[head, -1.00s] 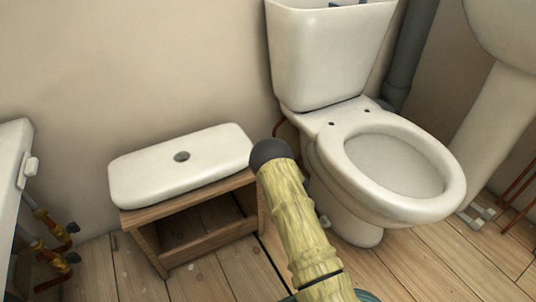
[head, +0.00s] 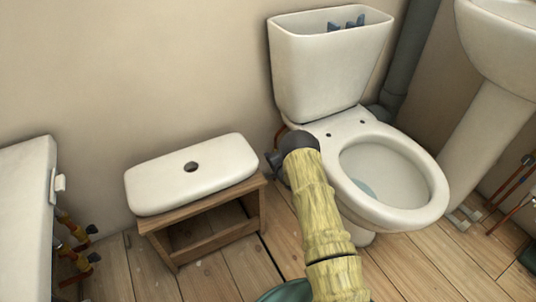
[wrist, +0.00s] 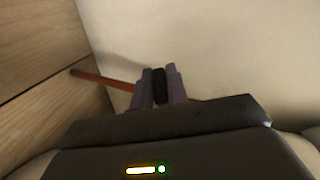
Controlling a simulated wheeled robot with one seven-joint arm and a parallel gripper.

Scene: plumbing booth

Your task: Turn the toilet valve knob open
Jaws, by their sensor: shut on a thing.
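The toilet (head: 330,75) stands against the wall right of centre, its cistern open at the top and a blue part (head: 346,24) showing inside. In the wrist view a small dark knob (wrist: 159,86), which looks like the valve knob, sits between the two fingers of my gripper (wrist: 160,88). The fingers are shut on it from both sides. A copper pipe (wrist: 98,79) runs along the wall at the knob's height. In the head view my arm hides most of my gripper and the knob, beside the toilet's left side.
A wooden stool (head: 206,238) left of the toilet carries the white cistern lid (head: 225,178). A white basin (head: 510,50) on a pedestal stands at the right. A white fixture (head: 25,200) with pipes is at the left. Some floor is free in front of the stool.

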